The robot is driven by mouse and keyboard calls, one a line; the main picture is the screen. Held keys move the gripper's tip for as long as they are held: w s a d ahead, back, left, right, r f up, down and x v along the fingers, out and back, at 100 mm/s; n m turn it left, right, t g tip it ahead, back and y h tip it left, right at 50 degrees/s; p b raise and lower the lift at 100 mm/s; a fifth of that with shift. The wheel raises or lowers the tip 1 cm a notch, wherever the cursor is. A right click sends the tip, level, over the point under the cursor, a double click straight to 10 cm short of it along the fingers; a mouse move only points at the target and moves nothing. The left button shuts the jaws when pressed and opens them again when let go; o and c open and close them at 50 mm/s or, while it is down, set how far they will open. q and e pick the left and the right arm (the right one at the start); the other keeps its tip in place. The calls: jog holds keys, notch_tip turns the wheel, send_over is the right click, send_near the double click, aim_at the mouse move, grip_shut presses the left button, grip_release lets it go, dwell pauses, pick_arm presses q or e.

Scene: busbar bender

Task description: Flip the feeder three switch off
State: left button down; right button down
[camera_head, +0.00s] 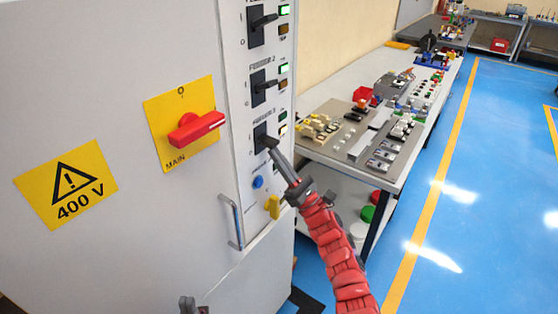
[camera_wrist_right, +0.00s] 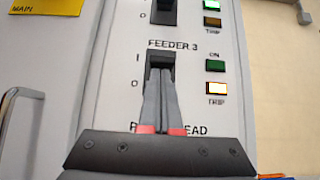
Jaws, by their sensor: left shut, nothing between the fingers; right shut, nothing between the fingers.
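The feeder three switch (camera_head: 260,133) is the lowest of the black switches on the grey cabinet panel; it also shows in the right wrist view (camera_wrist_right: 160,57). My right gripper (camera_head: 271,147) is shut and empty, its fingertips at the lower part of this switch. In the right wrist view the fingers (camera_wrist_right: 160,76) cover the lower slot, so the lever's position is hidden and contact is unclear. Beside it the green ON lamp (camera_wrist_right: 215,65) is dark and the TRIP lamp (camera_wrist_right: 217,88) is lit. My left gripper (camera_head: 189,304) is shut, low at the bottom edge.
The feeder two switch (camera_head: 260,87) sits above, its lever sticking out. A red MAIN handle (camera_head: 196,129) is to the left. A workbench (camera_head: 333,90) stands right.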

jog(key=r+g+h, duration=0.1)
jog(key=g+h, duration=0.1)
jog(key=shift+s+d+r+h, duration=0.15)
jog(key=shift+d+r+h, duration=0.2)
jog(key=shift+h, duration=0.05)
jog(key=shift+s+r+g+h, duration=0.15)
jog(key=shift+r+g+h, duration=0.2)
jog(key=shift+r, duration=0.2)
jog(key=a+f+b+v, duration=0.1)
jog(key=f+b+v, duration=0.2)
jog(key=b+v, duration=0.5)
jog(key=v, duration=0.4)
jog(key=shift+d+f, duration=0.15)
jog(key=shift+d, duration=0.2)
